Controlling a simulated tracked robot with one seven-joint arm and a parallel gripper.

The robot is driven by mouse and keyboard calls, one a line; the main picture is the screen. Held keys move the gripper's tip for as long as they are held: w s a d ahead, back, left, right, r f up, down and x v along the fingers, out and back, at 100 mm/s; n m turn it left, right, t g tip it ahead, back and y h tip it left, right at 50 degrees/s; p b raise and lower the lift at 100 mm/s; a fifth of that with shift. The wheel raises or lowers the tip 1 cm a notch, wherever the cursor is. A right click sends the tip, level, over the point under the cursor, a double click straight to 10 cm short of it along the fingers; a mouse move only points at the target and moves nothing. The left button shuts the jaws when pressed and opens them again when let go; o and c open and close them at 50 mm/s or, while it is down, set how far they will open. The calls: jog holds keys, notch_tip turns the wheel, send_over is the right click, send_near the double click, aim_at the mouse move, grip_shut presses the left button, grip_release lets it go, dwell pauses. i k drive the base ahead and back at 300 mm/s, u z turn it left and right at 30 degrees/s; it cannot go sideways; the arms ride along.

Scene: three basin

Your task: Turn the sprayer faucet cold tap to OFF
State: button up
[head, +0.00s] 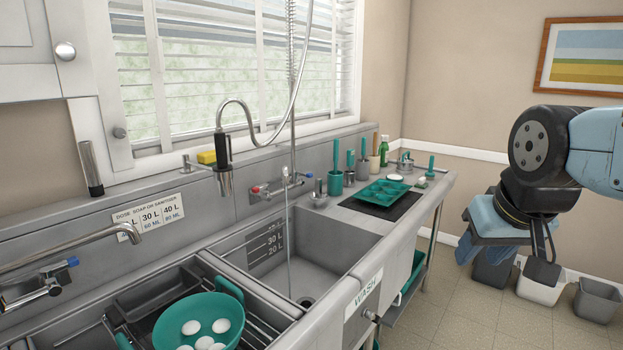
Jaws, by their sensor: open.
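The sprayer faucet (284,186) is mounted on the steel backsplash behind the wash sink. Its cold tap (308,175), with a small blue mark, is on the right side; the red-marked hot tap (257,189) is on the left. A thin stream of water (289,250) falls from the faucet into the sink. The sprayer head (224,170) hangs to the left on its curved hose. My gripper (504,264) is at the far right, pointing down over the floor, open and well away from the faucet. The exact angle of the cold tap is too small to read.
The wash sink (353,249) lies below the faucet. Utensils and a teal tray (384,192) stand on the right counter. A second faucet (65,247) is at left. Bins (599,300) stand on the floor.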

aim_at(299, 173)
jog(key=k, duration=0.8)
jog(key=z, duration=0.45)
jog(key=i, duration=2.4)
jog(key=u, duration=0.55)
jog(key=k, duration=0.8)
jog(key=u, duration=0.2)
jog(key=i, duration=0.8)
jog(key=z, duration=0.1)
